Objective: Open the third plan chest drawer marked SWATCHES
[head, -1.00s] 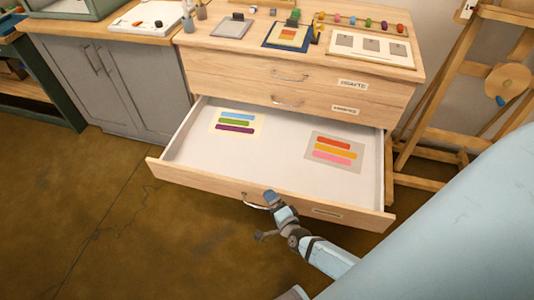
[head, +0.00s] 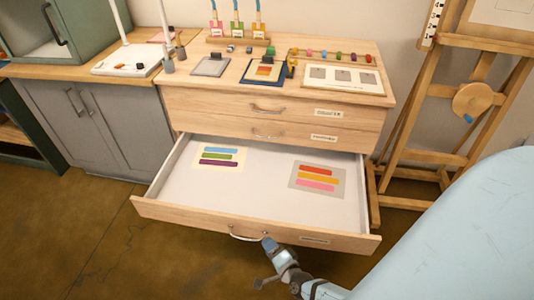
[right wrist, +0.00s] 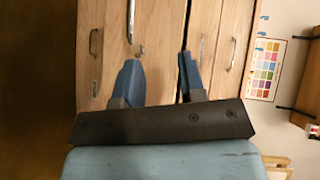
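The third drawer (head: 215,224) of the wooden plan chest (head: 180,108) is pulled well out in the head view. Its label (head: 314,240) is too small to read. Its metal handle (head: 245,235) is on the front. Two swatch cards lie inside, a cream one (head: 206,163) and a grey one (head: 334,193). My right gripper (head: 268,245) is just right of the handle, seemingly off it. In the right wrist view its blue fingers (right wrist: 157,78) are apart with nothing held between them, before wooden fronts with handles. My left gripper is out of view.
Two shut drawers with handles (head: 268,109) sit above. The chest top holds cards, a rack of brushes (head: 237,36) and a row of coloured pieces. A grey cabinet (head: 95,120) stands left, a wooden easel (head: 425,110) right. Floor in front is clear.

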